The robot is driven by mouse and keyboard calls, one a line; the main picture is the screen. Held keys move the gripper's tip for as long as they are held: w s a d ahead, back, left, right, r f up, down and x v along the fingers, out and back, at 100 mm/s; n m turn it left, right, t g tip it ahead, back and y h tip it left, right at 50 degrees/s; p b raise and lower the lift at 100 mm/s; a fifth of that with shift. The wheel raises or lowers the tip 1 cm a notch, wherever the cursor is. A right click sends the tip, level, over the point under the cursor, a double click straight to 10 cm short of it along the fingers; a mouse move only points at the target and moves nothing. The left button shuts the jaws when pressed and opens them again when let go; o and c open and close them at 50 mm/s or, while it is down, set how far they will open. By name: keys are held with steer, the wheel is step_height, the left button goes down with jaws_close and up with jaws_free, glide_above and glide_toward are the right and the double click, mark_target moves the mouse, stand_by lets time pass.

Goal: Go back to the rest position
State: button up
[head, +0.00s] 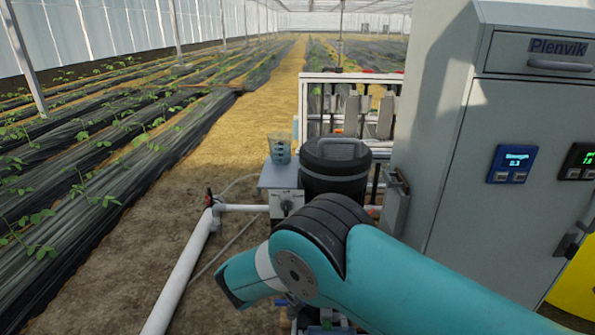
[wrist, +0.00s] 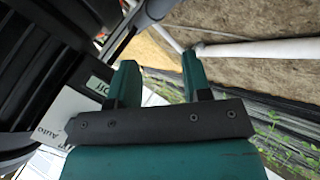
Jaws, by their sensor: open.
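My gripper (wrist: 160,78) shows in the wrist view with its two green fingers apart and nothing between them. Beyond the fingers are bare ground and a white pipe (wrist: 262,50). A pale control box with a small display and the word "Auto" (wrist: 62,115) lies just left of the fingers; I cannot tell whether they touch. In the head view my teal arm reaches in from the lower right and bends in front of the black lidded container (head: 336,165). The fingers cannot be made out there.
A clear beaker (head: 280,148) stands on a small grey stand left of the black container. A white pipe (head: 185,268) runs along the ground. Crop rows lie left.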

steer(key=s+d+r+m+g+y, duration=0.1)
steer(key=s+d+r+g, duration=0.2)
steer(key=r, duration=0.5)
steer(key=s+d+r+m+g+y, duration=0.1)
steer(key=s+d+r, duration=0.2)
steer(key=d+r, duration=0.35)
steer(key=s+d+r+m+g+y, duration=0.1)
steer(key=s+d+r+y, duration=0.15)
steer(key=r, duration=0.65)
steer(key=s+d+r+g+y, duration=0.1)
steer(key=s+d+r, duration=0.2)
steer(key=s, duration=0.5)
steer(key=s+d+r+g, duration=0.1)
steer(key=s+d+r, duration=0.2)
steer(key=s, duration=0.5)
steer(key=s+d+r+g+y, duration=0.1)
steer(key=s+d+r+g, duration=0.15)
steer(key=s, duration=0.65)
step_height(320, 180, up, 20)
steer(key=p, duration=2)
steer(key=shift+s+t, duration=0.15)
steer(key=shift+t, duration=0.2)
steer(key=shift+a, duration=0.1)
steer(key=shift+c, duration=0.2)
